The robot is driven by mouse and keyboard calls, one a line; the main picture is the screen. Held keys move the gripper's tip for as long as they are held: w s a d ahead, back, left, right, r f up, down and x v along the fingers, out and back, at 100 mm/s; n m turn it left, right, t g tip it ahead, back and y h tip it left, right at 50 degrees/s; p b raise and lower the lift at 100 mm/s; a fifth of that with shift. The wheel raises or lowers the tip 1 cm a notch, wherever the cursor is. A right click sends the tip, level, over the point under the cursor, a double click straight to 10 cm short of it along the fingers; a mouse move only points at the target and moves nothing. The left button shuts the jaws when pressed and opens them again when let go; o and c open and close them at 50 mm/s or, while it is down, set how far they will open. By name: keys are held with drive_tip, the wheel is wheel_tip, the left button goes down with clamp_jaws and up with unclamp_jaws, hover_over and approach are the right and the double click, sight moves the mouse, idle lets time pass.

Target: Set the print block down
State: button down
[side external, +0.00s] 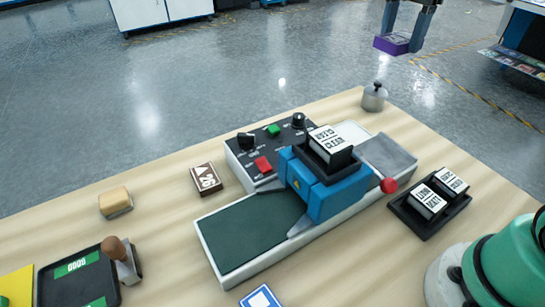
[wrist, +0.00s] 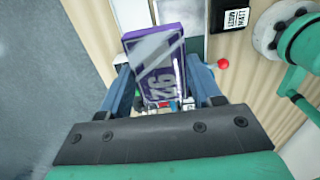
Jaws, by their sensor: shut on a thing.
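The print block, purple with a pale stripe and number-like marking, is held between the fingers in the wrist view (wrist: 160,60). My gripper (wrist: 160,88) is shut on it, one blue-grey finger at each side. In the side view the purple block (side external: 392,44) hangs from my gripper (side external: 403,36) at the top right, against the floor beyond the table's far edge. Nothing is seen touching its underside. How high it is above the table level cannot be told.
The pale wooden table (side external: 165,165) carries a laminating machine with a blue head (side external: 325,197) and red knob (side external: 389,186). A black tray (side external: 420,227) with lettered blocks is right of it. A metal weight (side external: 374,97), brown box (side external: 206,178) and stamp tray (side external: 65,282) stand around.

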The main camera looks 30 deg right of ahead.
hover_over(346, 136)
wheel_tip(346, 136, down, 3)
wheel_tip(346, 136, down, 20)
idle(0.3)
drive_tip(key=shift+f, duration=0.1)
drive_tip(key=shift+c, duration=0.8)
unclamp_jaws()
